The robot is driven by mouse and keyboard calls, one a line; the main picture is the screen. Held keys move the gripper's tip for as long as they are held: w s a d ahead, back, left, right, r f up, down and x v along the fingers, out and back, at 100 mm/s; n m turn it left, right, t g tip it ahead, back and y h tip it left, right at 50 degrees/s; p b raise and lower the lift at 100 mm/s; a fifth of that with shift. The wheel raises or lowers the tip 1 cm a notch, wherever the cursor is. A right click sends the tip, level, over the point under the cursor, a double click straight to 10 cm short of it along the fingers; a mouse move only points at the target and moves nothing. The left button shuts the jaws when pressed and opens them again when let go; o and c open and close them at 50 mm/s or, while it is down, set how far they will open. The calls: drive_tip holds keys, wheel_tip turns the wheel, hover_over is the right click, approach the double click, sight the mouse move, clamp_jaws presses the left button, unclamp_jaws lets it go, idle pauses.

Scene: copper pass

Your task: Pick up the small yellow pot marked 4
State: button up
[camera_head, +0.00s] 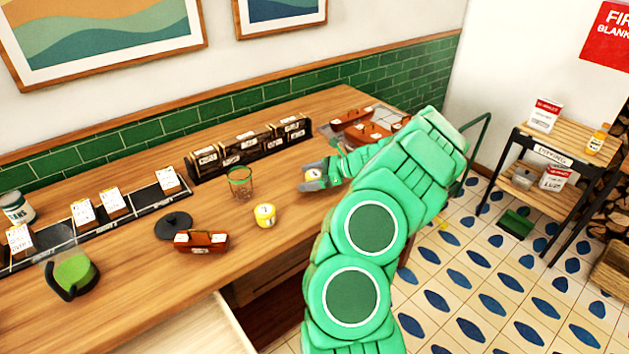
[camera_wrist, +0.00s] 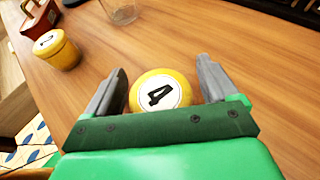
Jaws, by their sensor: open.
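The small yellow pot marked 4 (camera_wrist: 160,91) stands on the wooden counter, its white lid label with a black 4 facing up in the wrist view. My gripper (camera_wrist: 161,76) is open, with one grey finger on each side of the pot. In the head view the pot (camera_head: 312,175) shows partly at my gripper (camera_head: 308,179). The lower part of the pot is hidden by my gripper in the wrist view. I cannot tell whether the fingers touch it.
A second yellow pot (camera_head: 265,215) stands to the left on the counter (camera_head: 330,213), near a wire-like glass container (camera_head: 240,182) and a brown box with a handle (camera_head: 201,241). Dark labelled bins (camera_head: 248,147) line the back. A black disc-shaped lid (camera_head: 174,225) lies farther left.

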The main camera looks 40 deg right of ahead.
sight(309, 174)
drive_tip(key=c, duration=1.1)
drive_tip(key=shift+c, duration=0.2)
drive_tip(key=shift+r, duration=0.5)
wheel_tip(309, 174, up, 2)
drive_tip(key=shift+r, duration=0.2)
drive_tip(key=s+a+r, duration=0.2)
drive_tip(key=s+r, duration=0.1)
drive_tip(key=s, duration=0.1)
drive_tip(key=s+a+r, duration=0.2)
drive_tip(key=s+r, duration=0.1)
drive_tip(key=s, duration=0.1)
drive_tip(key=s+a+r, duration=0.2)
drive_tip(key=s+r, duration=0.1)
drive_tip(key=s, duration=0.1)
drive_tip(key=shift+s+a+r, duration=0.15)
drive_tip(key=shift+a+r, duration=0.15)
drive_tip(key=shift+a, duration=0.05)
